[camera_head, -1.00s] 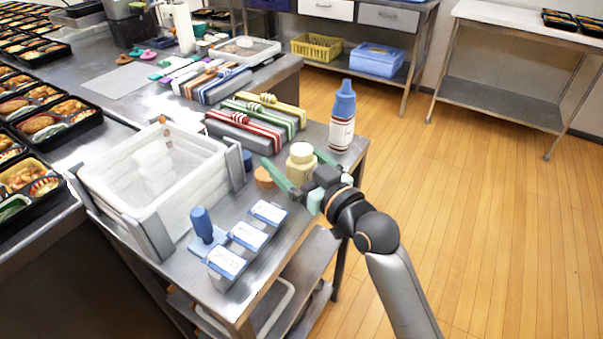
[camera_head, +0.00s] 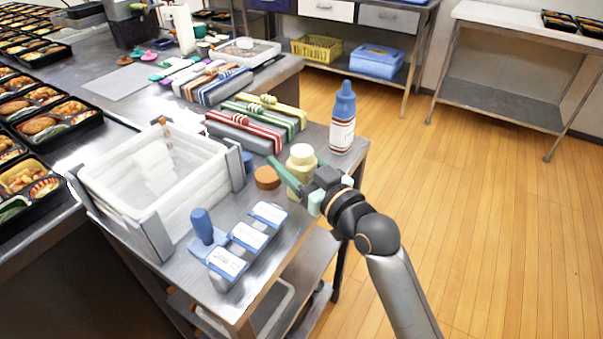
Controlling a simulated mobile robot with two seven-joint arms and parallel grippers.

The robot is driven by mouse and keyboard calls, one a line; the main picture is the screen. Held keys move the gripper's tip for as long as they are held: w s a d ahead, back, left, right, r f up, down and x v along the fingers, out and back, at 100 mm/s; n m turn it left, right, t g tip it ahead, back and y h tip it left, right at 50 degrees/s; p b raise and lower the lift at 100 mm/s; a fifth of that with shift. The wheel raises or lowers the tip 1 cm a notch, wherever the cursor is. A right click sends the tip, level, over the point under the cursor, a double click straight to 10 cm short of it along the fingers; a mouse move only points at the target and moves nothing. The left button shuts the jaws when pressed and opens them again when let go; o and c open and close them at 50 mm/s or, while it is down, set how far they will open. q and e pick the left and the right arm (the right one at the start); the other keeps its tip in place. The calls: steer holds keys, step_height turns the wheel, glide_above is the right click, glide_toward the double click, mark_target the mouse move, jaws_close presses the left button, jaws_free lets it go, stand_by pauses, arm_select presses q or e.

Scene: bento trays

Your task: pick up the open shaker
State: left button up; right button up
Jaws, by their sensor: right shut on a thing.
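The open shaker (camera_head: 299,168) is a small pale-yellow bottle with a cream top, upright near the right edge of the steel cart top. My right gripper (camera_head: 296,176), with green fingers, is shut on its body, one finger on each side. An orange-brown round cap (camera_head: 267,178) lies on the cart just left of the shaker, apart from it. The gripper's far finger is partly hidden behind the shaker. My left gripper is not in view.
A blue-capped bottle (camera_head: 342,118) stands behind the shaker. White-topped blue boxes (camera_head: 249,236) and a blue-handled stamp (camera_head: 205,228) are in front. A clear bin (camera_head: 110,200) stands left; banded bundles (camera_head: 245,132) lie behind. Open floor is to the right.

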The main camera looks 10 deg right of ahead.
steer(key=shift+r, duration=0.45)
steer(key=r+p, duration=0.1)
steer(key=r, duration=0.1)
steer(key=s+r+p, duration=0.1)
steer(key=shift+d+r, duration=0.1)
steer(key=shift+r, duration=0.25)
arm_select(q)
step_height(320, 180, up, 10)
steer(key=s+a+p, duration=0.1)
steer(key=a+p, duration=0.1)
steer(key=p, duration=0.9)
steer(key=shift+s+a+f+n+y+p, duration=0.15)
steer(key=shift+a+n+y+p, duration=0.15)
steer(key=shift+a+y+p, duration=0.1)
arm_select(e)
steer(key=s+d+r, duration=0.3)
steer(key=s+r, duration=0.5)
steer(key=s, duration=0.4)
steer(key=shift+s+d+r, duration=0.2)
steer(key=shift+s+r, duration=0.05)
